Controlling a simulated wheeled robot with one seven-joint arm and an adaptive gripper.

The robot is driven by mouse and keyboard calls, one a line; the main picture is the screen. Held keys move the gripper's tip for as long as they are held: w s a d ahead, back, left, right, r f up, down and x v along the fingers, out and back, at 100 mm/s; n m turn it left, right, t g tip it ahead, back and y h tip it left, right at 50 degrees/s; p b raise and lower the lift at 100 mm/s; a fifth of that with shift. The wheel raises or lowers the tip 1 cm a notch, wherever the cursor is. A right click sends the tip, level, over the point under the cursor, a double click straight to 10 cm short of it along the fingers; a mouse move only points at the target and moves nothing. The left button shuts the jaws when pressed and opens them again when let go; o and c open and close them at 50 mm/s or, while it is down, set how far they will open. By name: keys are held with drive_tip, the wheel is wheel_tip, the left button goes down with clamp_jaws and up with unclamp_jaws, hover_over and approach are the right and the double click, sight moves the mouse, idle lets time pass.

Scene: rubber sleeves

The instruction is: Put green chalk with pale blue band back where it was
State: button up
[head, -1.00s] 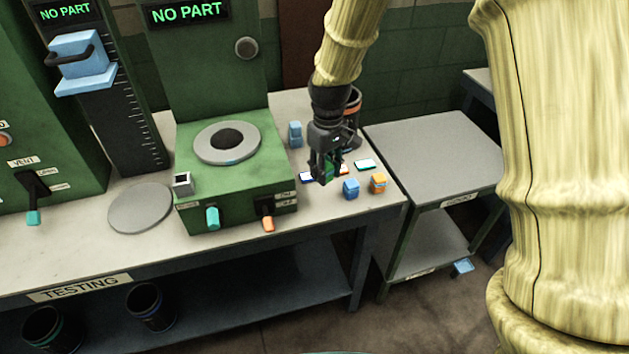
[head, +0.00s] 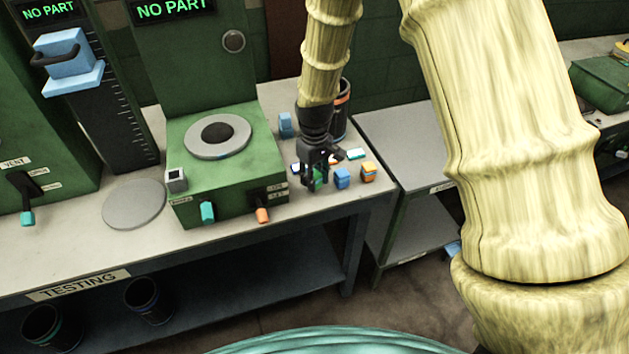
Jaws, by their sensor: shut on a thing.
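The green chalk (head: 318,177) is a small green piece between the fingers of my gripper (head: 317,184), on the right part of the testing bench in the head view. My gripper points down and is shut on it. The fingers hide much of the chalk, and its pale blue band cannot be made out. The chalk is at or just above the bench top; I cannot tell whether it touches. Small coloured-edged pads lie behind the gripper: a teal-edged one (head: 355,154) to its right and a partly hidden blue-edged one (head: 296,166) to its left.
A blue block (head: 341,178) stands close right of my gripper, with an orange and blue block (head: 368,172) beyond. Another blue block (head: 286,125) and a dark cup (head: 342,110) stand behind. The green machine (head: 225,185) is to the left. A grey cart (head: 405,135) stands right.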

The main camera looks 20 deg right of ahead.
wheel_tip(320, 180, down, 2)
drive_tip(key=shift+w+f, duration=0.1)
drive_tip(key=shift+f, duration=0.15)
drive_tip(key=o, duration=0.9)
drive_tip(key=shift+r+b, duration=1.6)
drive_tip(key=shift+r, duration=4.4)
